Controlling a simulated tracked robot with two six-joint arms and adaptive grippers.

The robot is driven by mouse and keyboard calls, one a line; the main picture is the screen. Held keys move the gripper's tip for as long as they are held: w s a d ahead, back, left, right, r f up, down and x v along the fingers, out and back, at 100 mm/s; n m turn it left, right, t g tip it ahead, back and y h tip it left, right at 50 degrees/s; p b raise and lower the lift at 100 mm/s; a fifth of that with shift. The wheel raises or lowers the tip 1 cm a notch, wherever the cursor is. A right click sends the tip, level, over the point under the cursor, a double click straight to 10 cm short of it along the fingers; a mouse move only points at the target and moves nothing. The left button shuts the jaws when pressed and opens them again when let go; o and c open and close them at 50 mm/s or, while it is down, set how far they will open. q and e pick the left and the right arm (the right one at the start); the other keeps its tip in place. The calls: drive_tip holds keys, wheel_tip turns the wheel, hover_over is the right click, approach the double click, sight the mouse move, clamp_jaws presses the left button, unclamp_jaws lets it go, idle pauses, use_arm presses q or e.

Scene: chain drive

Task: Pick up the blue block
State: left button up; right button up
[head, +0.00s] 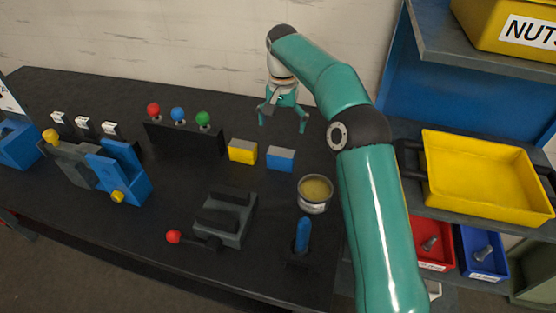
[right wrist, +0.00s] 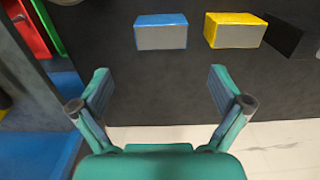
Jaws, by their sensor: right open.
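The blue block (head: 281,158) lies on the dark table, with a blue top and a grey side. The blue block also shows at the top of the right wrist view (right wrist: 161,32). A yellow block (head: 243,151) of similar shape sits just left of it in the head view. My right gripper (head: 283,121) is open and empty, behind the blue block towards the back edge of the table. In the right wrist view its two fingers (right wrist: 160,88) are spread apart, and the block is beyond them, not touched. My left gripper is not in view.
A round tin (head: 314,194) stands in front of the blue block. A dark panel with red, blue and green knobs (head: 185,135) is to the left. A grey fixture (head: 224,215) sits nearer. Shelves with a yellow tray (head: 480,178) are at right.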

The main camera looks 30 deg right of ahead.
sight(281, 152)
wheel_tip(281, 152, down, 7)
drive_tip(key=shift+w+a, duration=0.1)
drive_tip(key=shift+f, duration=3.25)
drive_tip(key=shift+c, duration=0.3)
drive_tip(key=c, duration=1.6)
drive_tip(key=shift+r, duration=0.2)
